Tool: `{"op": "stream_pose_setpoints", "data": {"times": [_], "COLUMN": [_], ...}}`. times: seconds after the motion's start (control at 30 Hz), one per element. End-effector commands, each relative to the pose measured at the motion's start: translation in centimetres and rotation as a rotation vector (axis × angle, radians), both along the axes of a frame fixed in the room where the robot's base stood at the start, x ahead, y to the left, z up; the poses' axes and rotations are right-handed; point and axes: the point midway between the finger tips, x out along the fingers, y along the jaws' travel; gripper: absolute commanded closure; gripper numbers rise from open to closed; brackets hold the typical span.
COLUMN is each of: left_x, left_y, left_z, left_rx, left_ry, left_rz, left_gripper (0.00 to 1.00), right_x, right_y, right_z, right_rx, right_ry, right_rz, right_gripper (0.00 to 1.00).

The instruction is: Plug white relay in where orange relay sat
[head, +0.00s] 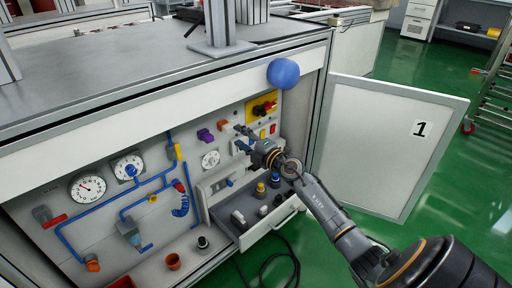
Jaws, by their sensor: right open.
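My right gripper (243,138) reaches in from the lower right. Its fingers are apart in front of the panel (190,220), just right of a small orange block (222,125) that looks like the orange relay. A purple block (205,135) sits on the panel left of the orange one. The fingers hide part of the panel, and I cannot tell if a white relay is between or behind them. A pale block (238,217) lies in the open drawer (268,227); I cannot tell if it is the white relay. My left gripper is out of view.
A yellow plate with a red switch (264,107) is above the gripper. Gauges (88,188) and blue pipes (110,218) fill the left side. The open door (385,145) stands at the right.

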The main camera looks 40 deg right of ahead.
Motion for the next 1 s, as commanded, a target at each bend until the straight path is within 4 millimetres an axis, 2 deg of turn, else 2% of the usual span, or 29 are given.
{"op": "stream_pose_setpoints", "data": {"times": [0.03, 0.2, 0.43, 0.63, 1.0], "left_x": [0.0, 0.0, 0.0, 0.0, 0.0], "left_y": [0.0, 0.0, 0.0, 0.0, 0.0], "left_z": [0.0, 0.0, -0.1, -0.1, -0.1], "left_rx": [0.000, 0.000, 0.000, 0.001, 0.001], "left_ry": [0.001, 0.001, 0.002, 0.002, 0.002], "left_rz": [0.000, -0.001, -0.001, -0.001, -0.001], "left_gripper": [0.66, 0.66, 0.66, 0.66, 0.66], "right_x": [-1.1, -4.3, -7.5, -8.7, -8.8], "right_y": [-0.1, -0.3, -0.6, -0.7, -0.7], "right_z": [-0.2, -0.3, -0.2, -0.1, -0.1], "right_rx": [-0.003, -0.001, 0.000, 0.001, 0.001], "right_ry": [0.004, 0.003, 0.001, 0.000, -0.001], "right_rz": [0.000, 0.001, 0.000, 0.000, 0.000], "right_gripper": [0.54, 0.54, 0.54, 0.54, 0.54]}}
